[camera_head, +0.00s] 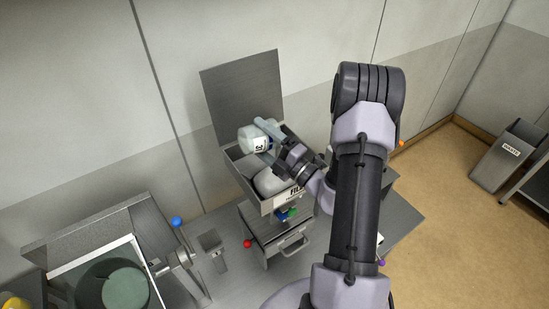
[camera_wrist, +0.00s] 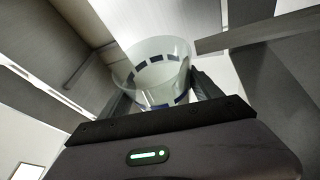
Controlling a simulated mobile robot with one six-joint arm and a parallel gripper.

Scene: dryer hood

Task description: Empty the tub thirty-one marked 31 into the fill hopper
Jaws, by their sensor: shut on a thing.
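A pale, translucent tub (camera_head: 254,138) with a dark-printed label lies tipped over on its side in my gripper (camera_head: 271,139). My gripper is shut on it and holds it above the open fill hopper (camera_head: 240,172). The hopper is a grey metal box with its lid raised behind and a label starting "FILL" on its front. A pale, rounded mass shows inside the hopper. In the wrist view the tub (camera_wrist: 152,70) is between the fingers, with dark marks around its wall, and looks clear inside. Whether anything is pouring from it cannot be seen.
The raised lid (camera_head: 243,92) stands close behind the tub. A drawer unit (camera_head: 287,243) is below the hopper, with red and blue knobs nearby. A machine with a round green opening (camera_head: 126,288) is at lower left. A waste bin (camera_head: 508,156) stands at far right.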

